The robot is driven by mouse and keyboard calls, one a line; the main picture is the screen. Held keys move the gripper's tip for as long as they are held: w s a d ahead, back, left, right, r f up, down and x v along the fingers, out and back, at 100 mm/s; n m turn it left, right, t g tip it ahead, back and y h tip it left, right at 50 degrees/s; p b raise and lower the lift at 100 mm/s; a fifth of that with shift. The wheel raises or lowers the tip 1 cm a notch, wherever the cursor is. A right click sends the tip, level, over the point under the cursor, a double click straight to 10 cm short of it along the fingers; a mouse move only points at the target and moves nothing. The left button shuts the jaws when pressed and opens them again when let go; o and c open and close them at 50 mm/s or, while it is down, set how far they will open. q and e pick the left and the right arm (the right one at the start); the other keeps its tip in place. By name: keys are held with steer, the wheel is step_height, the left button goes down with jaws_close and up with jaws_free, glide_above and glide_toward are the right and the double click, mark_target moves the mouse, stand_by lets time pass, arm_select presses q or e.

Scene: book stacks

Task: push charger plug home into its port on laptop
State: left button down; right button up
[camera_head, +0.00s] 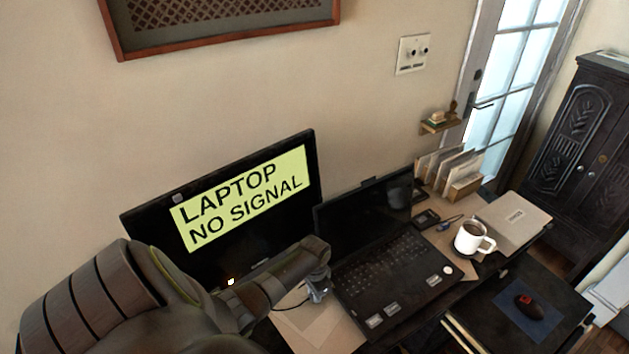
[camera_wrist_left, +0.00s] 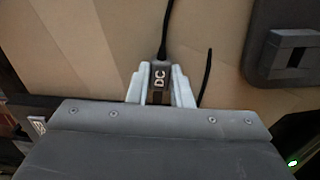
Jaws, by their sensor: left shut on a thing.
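The black laptop (camera_head: 393,273) stands open on the desk in the head view, its screen (camera_head: 365,215) dark. My left gripper (camera_head: 318,283) is beside the laptop's left edge, low over the desk. In the left wrist view, its pale fingers (camera_wrist_left: 161,88) are shut on the dark charger plug (camera_wrist_left: 158,75), marked "DC". A black cable (camera_wrist_left: 166,28) runs from the plug toward the top of that view. The port is not visible, and I cannot tell whether the plug touches the laptop. My right gripper is not in view.
A monitor (camera_head: 240,195) reading "LAPTOP NO SIGNAL" stands behind my left arm. A mouse (camera_head: 528,306) lies on a mat at the lower right.

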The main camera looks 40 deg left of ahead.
arm_select(q)
steer(key=shift+w+d+b, duration=0.2)
steer(key=shift+w+b, duration=0.05)
steer(key=shift+w, duration=0.45)
steer(key=shift+w+d+b, duration=0.2)
steer(key=shift+w, duration=0.5)
steer(key=shift+w, duration=0.2)
steer(key=c, duration=1.2)
jaws_free()
steer(key=shift+c, duration=0.2)
steer(key=shift+r, duration=0.55)
step_height(320, 180, up, 16)
steer(key=shift+r+b, duration=0.15)
steer(key=shift+b, duration=0.2)
